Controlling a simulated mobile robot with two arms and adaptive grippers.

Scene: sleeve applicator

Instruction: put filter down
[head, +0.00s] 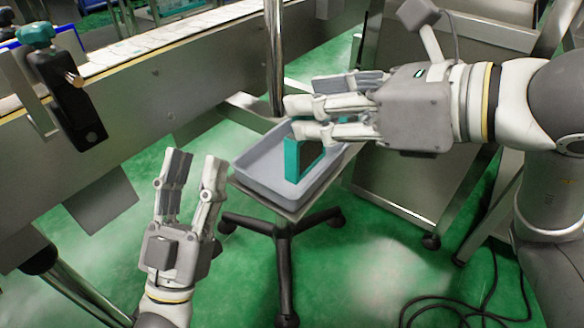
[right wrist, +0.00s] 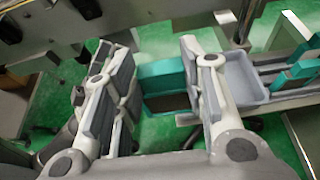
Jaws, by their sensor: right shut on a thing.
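The filter, a teal-framed piece (head: 292,160), hangs below the fingers of my right gripper (head: 302,112), over the grey tray (head: 262,190). Whether its lower edge touches the tray is unclear. In the right wrist view, the filter's teal edge (right wrist: 163,72) and darker panel (right wrist: 168,103) show between the fingers, which are shut on it. The fingers hide part of the filter in the head view. My left gripper (head: 194,157) is empty, with its fingers apart, left of the tray.
The tray rests on a small stand with black legs (head: 284,265). A metal conveyor frame (head: 150,110) runs along the left, with a clamp-like black part (head: 68,95). A steel cabinet (head: 415,190) stands at the right. More teal pieces (right wrist: 290,75) show in the right wrist view.

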